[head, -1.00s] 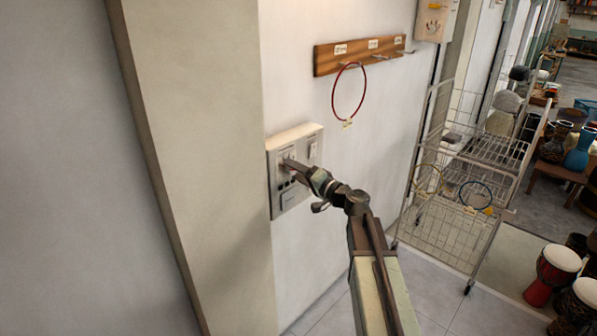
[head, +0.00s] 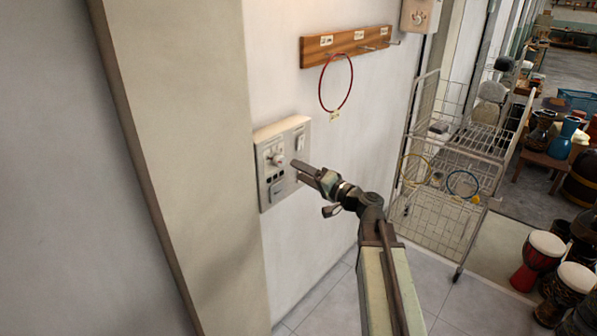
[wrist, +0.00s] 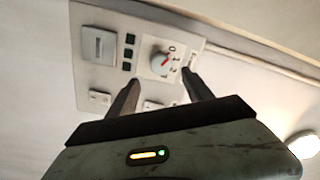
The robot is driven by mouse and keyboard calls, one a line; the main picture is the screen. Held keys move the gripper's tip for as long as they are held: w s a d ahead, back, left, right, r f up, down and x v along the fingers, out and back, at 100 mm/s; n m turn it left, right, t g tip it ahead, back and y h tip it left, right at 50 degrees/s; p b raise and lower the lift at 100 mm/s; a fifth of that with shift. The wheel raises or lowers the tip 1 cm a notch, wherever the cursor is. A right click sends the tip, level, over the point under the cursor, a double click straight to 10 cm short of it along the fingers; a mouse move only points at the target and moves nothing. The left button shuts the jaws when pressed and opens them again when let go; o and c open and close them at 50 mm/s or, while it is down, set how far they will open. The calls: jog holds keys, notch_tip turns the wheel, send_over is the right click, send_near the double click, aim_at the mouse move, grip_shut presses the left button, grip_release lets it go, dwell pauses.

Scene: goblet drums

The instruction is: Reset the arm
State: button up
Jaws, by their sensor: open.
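My gripper (head: 296,171) is open and empty, held just in front of and to the right of a white wall panel (head: 284,193). The arm reaches up from the bottom of the head view. In the wrist view my gripper (wrist: 160,82) has its two fingers apart, with the panel (wrist: 84,68) beyond them. The panel carries a round white dial (wrist: 163,60) with a red pointer and numbers, several dark buttons and pale switches. The dial also shows in the head view, clear of the fingers.
A wooden peg rail (head: 345,46) above holds a red ring (head: 322,97). A wire cart (head: 440,215) with a yellow ring (head: 404,160) and a blue ring (head: 477,187) stands to the right. Drums (head: 538,260) stand at lower right. A pillar (head: 180,150) juts out left of the panel.

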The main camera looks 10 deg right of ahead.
jog(key=s+a+f+n+g+h, duration=0.1)
jog(key=s+a+f+n+g, duration=0.1)
jog(key=s+a+f+g, duration=0.3)
jog(key=s+a+f+n+g+h, duration=0.1)
jog(key=s+a+f+n+g, duration=0.15)
jog(key=f, duration=0.45)
jog(key=s+a+f+n+g+h, duration=0.1)
jog(key=s+a+f+g, duration=0.25)
jog(key=f, duration=0.25)
jog(key=s+d+f+g+h, duration=0.3)
jog(key=s+d+f+h, duration=0.4)
jog(key=s, duration=0.3)
jog(key=shift+s+g+h, duration=0.25)
jog(key=shift+g+h, duration=0.15)
